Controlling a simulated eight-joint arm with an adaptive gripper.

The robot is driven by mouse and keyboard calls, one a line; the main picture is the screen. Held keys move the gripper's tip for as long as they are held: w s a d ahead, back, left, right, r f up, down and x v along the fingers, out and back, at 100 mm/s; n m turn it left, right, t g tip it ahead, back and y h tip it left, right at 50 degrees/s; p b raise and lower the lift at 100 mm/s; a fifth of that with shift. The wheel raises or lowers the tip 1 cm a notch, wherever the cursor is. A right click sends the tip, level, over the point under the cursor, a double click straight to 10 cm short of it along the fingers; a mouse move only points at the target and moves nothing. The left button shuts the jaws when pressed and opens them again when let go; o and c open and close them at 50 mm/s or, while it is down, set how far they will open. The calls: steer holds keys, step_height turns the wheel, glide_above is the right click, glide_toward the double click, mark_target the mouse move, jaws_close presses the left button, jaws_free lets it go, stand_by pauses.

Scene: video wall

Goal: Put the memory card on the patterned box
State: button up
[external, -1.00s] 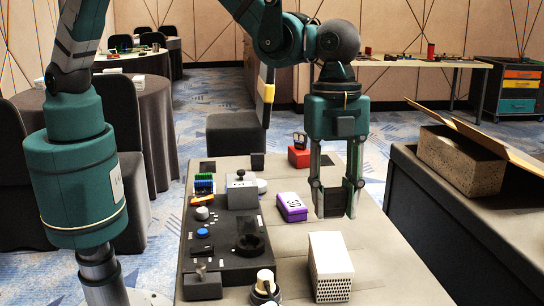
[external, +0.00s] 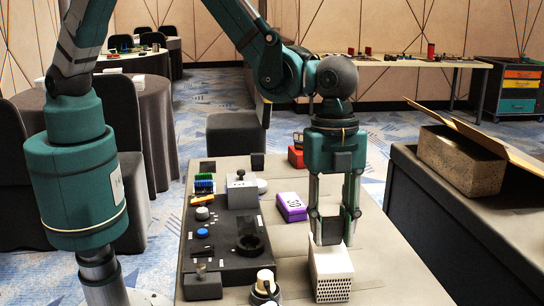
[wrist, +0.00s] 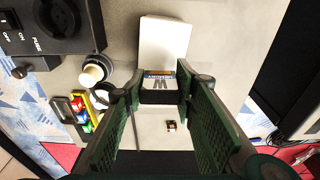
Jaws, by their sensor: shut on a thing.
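My gripper (external: 334,238) is shut on the memory card (wrist: 158,88), a dark piece with a printed label, held between the two fingers in the wrist view. In the external view the card is a dark shape (external: 331,229) between the fingertips. A white box with a dotted front (external: 331,287), which seems to be the patterned box, stands on the table right by the fingertips. Its plain white top (wrist: 165,42) shows just beyond the card in the wrist view. I cannot tell whether the card touches the box.
A purple box (external: 291,207) and a red item (external: 297,157) lie farther back on the table. A dark control panel (external: 228,243) fills the table's left side. An open speckled carton (external: 455,163) stands on the dark counter at right.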

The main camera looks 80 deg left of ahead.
steer(key=shift+f, duration=0.55)
steer(key=shift+f, duration=0.2)
steer(key=o, duration=0.8)
steer(key=shift+r, duration=0.15)
step_height(320, 180, up, 12)
steer(key=a+p, duration=0.1)
steer(key=shift+a, duration=0.2)
stand_by(0.5)
steer(key=shift+a+r, duration=0.1)
